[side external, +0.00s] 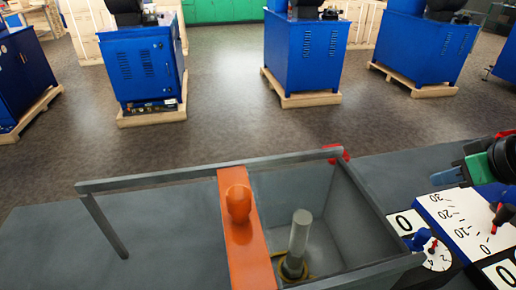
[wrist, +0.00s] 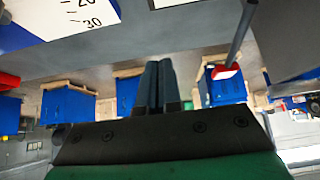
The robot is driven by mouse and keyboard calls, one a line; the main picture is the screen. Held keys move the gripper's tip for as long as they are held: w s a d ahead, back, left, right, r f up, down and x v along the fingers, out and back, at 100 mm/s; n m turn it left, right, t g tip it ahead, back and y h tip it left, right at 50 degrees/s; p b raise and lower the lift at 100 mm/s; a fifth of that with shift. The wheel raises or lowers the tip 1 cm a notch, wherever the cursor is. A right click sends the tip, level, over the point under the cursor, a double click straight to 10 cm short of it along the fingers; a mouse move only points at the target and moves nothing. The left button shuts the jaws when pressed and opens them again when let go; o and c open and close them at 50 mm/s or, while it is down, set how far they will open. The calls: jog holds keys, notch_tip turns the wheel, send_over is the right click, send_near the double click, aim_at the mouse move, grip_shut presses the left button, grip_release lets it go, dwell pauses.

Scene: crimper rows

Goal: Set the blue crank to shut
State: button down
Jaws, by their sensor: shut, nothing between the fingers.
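The blue crank (side external: 419,239) is a small blue handle beside a round white numbered dial (side external: 437,259), at the lower right of the side external view. A red part sits against it, and its exact setting is too small to read. The crank is not seen in the wrist view. My gripper (side external: 440,178) is at the right edge, above the blue panel with the white scale and up and to the right of the crank, apart from it. In the wrist view my gripper's two dark fingers (wrist: 156,82) are together, with nothing between them.
An orange bar with a rounded knob (side external: 238,205) crosses a grey open bin (side external: 345,215) holding an upright rod. A grey rail with a red end (side external: 336,153) runs along the bin. A white scale (side external: 465,217) with a red pointer stands right of the crank. Blue cabinets (side external: 305,55) stand far behind.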

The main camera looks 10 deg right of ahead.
aim_at(426, 232)
jog(key=c, duration=1.3)
grip_release()
jog(key=o, duration=0.3)
jog(key=shift+s+a+g, duration=0.1)
jog(key=shift+a+g, duration=0.2)
jog(key=shift+a, duration=0.1)
jog(key=o, duration=0.3)
jog(key=s+a+n+g, duration=0.1)
jog(key=a+g, duration=0.1)
jog(key=s+a+r+n+g, duration=0.1)
jog(key=s+n+g, duration=0.1)
jog(key=s+a+n+g, duration=0.1)
jog(key=a+g, duration=0.1)
jog(key=shift+s+a+r+n, duration=0.2)
jog(key=shift+a+r+n, duration=0.1)
jog(key=shift+a+n, duration=0.1)
jog(key=shift+s+a+g, duration=0.1)
jog(key=shift+s+g, duration=0.1)
jog(key=shift+g, duration=0.1)
jog(key=shift+f, duration=2.7)
grip_shut()
